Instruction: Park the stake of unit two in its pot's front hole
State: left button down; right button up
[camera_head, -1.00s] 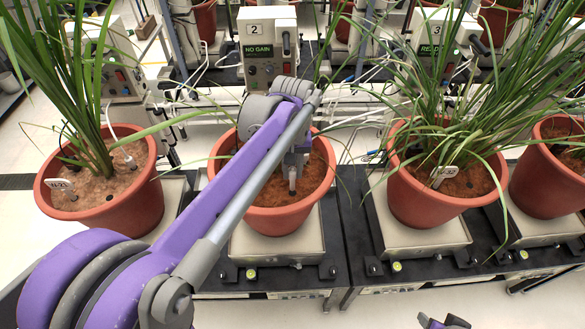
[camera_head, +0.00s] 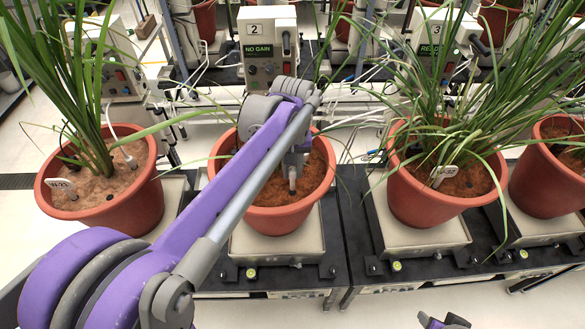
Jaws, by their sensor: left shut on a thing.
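The pot of unit two (camera_head: 284,219) is terracotta with brown soil (camera_head: 315,175) and stands on a pale weighing plate under the box marked 2 (camera_head: 268,50). Its display reads "NO GAIN". My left gripper (camera_head: 292,165) points down over the soil near the front of this pot, shut on the stake (camera_head: 292,180), a thin pale rod. The stake's lower end is at or close to the soil; I cannot tell if it is in a hole. My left arm hides much of the pot's left side. My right gripper (camera_head: 445,322) only just shows at the bottom edge; its jaws are unclear.
A potted plant with a white tag (camera_head: 60,189) stands to the left. The pot of unit three (camera_head: 440,205), with tag and long leaves, stands to the right, another pot (camera_head: 548,185) beyond it. Cables and boxes fill the back. Leaves overhang unit two's sides.

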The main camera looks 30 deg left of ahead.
aim_at(293, 189)
pick_arm(q)
jog(key=shift+f+b, duration=1.7)
jog(key=shift+f, duration=1.1)
pick_arm(e)
jog(key=shift+s+f, duration=0.25)
jog(key=shift+f, duration=0.75)
jog(key=shift+s+f, duration=0.2)
jog(key=shift+f, duration=0.75)
pick_arm(q)
jog(key=c, duration=0.6)
grip_release()
jog(key=shift+r, duration=0.15)
pick_arm(e)
jog(key=shift+r, duration=0.1)
pick_arm(q)
jog(key=shift+r+p, duration=2)
jog(key=shift+r, duration=0.9)
jog(key=shift+r+p, duration=1.85)
jog(key=shift+r, duration=1.7)
jog(key=shift+f, duration=0.1)
pick_arm(e)
jog(key=w+r, duration=0.3)
jog(key=r, duration=0.6)
jog(key=shift+w+r, duration=0.2)
jog(key=shift+r, duration=0.2)
jog(key=shift+s, duration=0.1)
